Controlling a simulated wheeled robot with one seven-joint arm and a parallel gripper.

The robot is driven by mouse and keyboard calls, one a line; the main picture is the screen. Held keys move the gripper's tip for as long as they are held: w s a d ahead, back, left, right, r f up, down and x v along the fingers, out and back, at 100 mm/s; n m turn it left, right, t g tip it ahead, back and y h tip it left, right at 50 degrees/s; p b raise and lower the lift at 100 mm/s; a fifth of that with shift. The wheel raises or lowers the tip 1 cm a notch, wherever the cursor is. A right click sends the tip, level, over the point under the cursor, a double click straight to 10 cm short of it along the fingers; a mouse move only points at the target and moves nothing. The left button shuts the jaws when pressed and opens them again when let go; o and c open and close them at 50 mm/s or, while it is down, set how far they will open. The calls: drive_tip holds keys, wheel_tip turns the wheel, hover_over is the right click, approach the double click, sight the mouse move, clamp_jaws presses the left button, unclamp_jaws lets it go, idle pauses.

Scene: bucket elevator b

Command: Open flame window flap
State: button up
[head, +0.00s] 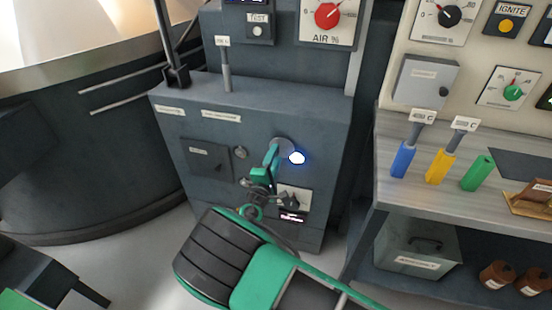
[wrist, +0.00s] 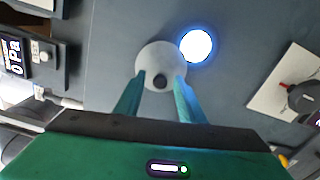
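The flame window flap is a round light-grey disc with a dark knob. It shows in the wrist view (wrist: 157,57) just beyond my fingertips, and partly in the head view (head: 285,142) on the front of the dark grey cabinet. A bright blue-white round window (wrist: 196,46) glows uncovered right beside the disc; it also shows in the head view (head: 297,158). My gripper (wrist: 161,78) is open, its two green fingers on either side of the knob with gaps between. In the head view my gripper (head: 272,154) hides part of the disc.
The dark grey cabinet (head: 180,125) carries a square dark hatch (head: 206,160) left of my gripper and a white switch plate (head: 295,198) below it. A workbench (head: 390,195) with blue, yellow and green-handled items stands at right. A large round vessel is at left.

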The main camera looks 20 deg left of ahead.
drive_tip(key=shift+s, duration=0.15)
drive_tip(key=s+d, duration=0.1)
drive_tip(key=s, duration=0.9)
drive_tip(key=shift+s+d, duration=0.2)
drive_tip(key=shift+d, duration=0.15)
drive_tip(key=shift+f, duration=0.1)
